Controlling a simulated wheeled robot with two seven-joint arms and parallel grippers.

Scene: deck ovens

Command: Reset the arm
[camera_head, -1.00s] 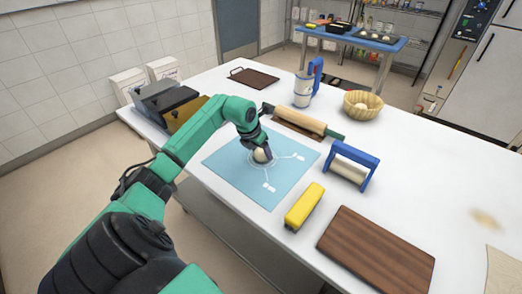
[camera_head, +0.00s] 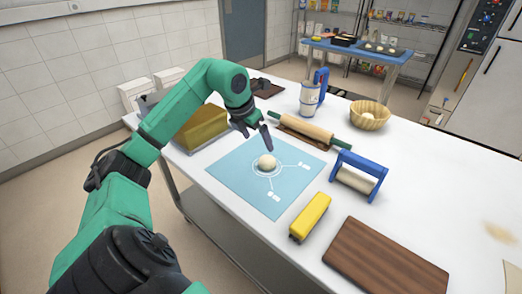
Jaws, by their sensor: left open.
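My left arm is green and black and comes in from the left. My left gripper (camera_head: 256,131) is open and empty, above the far edge of the blue mat, pointing down. A pale dough ball (camera_head: 267,162) rests on the blue mat (camera_head: 233,178), inside the printed circle. The gripper is apart from the ball, up and behind it. My right gripper is not in view.
On the white table (camera_head: 438,185) a rolling pin (camera_head: 307,129), a blue-handled roller (camera_head: 358,175), a yellow block-shaped tool (camera_head: 310,216) and a brown board (camera_head: 385,262) lie around the mat. A basket (camera_head: 369,115) and a measuring cup (camera_head: 310,98) stand behind.

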